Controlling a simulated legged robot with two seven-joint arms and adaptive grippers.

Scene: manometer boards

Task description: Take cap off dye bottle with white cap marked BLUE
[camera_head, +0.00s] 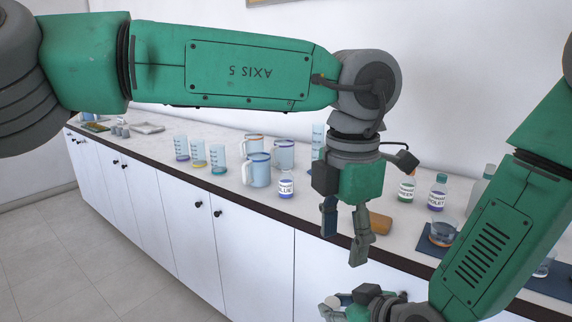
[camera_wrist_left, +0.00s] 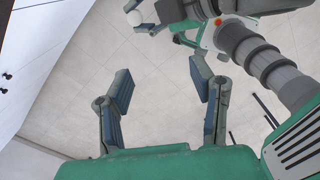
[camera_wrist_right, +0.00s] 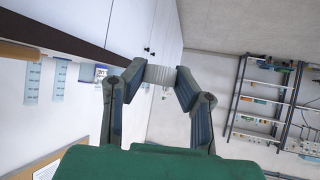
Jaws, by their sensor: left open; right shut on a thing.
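The dye bottle marked BLUE (camera_head: 286,187) stands upright near the counter's front edge, beside the measuring jugs. Its neck is too small to make out clearly. My right gripper (camera_head: 335,305) is shut on a white ribbed cap (camera_wrist_right: 161,75), held in front of the counter, well away from the bottle. The white cap also shows in the left wrist view (camera_wrist_left: 135,18). My left gripper (camera_head: 345,240) is open and empty, above and in front of the counter edge, to the right of the bottle. Its open fingers also show in the left wrist view (camera_wrist_left: 161,78).
Several blue-marked beakers (camera_head: 198,153) and jugs (camera_head: 259,171) stand left of and behind the bottle. Dye bottles marked GREEN (camera_head: 407,189) and VIOLET (camera_head: 438,193) stand to the right, near a beaker on a dark blue mat (camera_head: 429,247). The floor before the cabinets is clear.

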